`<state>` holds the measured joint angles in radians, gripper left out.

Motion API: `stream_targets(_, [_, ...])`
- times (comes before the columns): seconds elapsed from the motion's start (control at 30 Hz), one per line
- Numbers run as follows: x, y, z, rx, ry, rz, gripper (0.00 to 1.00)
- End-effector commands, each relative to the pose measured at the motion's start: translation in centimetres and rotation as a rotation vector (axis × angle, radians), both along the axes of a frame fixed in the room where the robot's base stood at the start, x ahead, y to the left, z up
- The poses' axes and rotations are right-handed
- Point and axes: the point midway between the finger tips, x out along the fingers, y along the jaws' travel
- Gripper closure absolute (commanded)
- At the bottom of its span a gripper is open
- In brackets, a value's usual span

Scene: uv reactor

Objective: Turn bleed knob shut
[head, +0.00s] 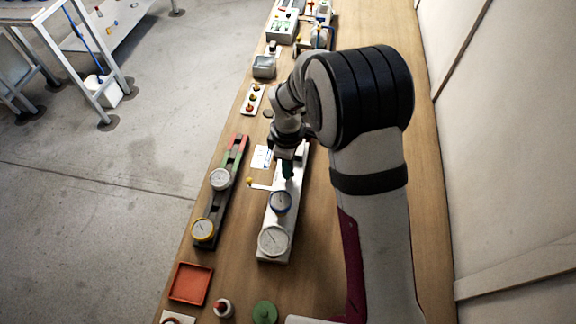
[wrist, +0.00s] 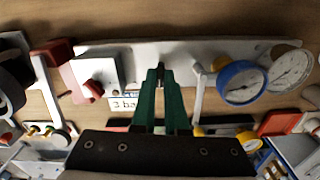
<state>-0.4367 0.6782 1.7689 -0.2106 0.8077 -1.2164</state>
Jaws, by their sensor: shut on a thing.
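A long white panel (wrist: 130,50) lies on the wooden bench; in the head view it (head: 275,220) runs below my gripper. My gripper (wrist: 160,75) points at the panel's middle, and its green fingers are close together. Between the tips is a small dark knob, taken as the bleed knob (wrist: 160,69), mostly hidden by the fingers. In the head view the green fingers (head: 288,169) are over the panel, and the knob cannot be made out there.
A white lever (wrist: 198,95) with a yellow end is right beside the fingers. A blue-rimmed gauge (wrist: 241,83) and a white gauge (wrist: 290,70) are further right. A red knob (wrist: 93,90) is to the left. A dark gauge rail (head: 215,200) lies left of the panel.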

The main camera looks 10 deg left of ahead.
Motion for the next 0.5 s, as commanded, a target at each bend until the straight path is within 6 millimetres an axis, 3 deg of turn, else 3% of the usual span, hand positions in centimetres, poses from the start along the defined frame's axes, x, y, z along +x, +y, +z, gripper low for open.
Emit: stream_targets(0.5, [0.01, 0.0, 0.07, 0.0, 0.0, -0.472, 1.0])
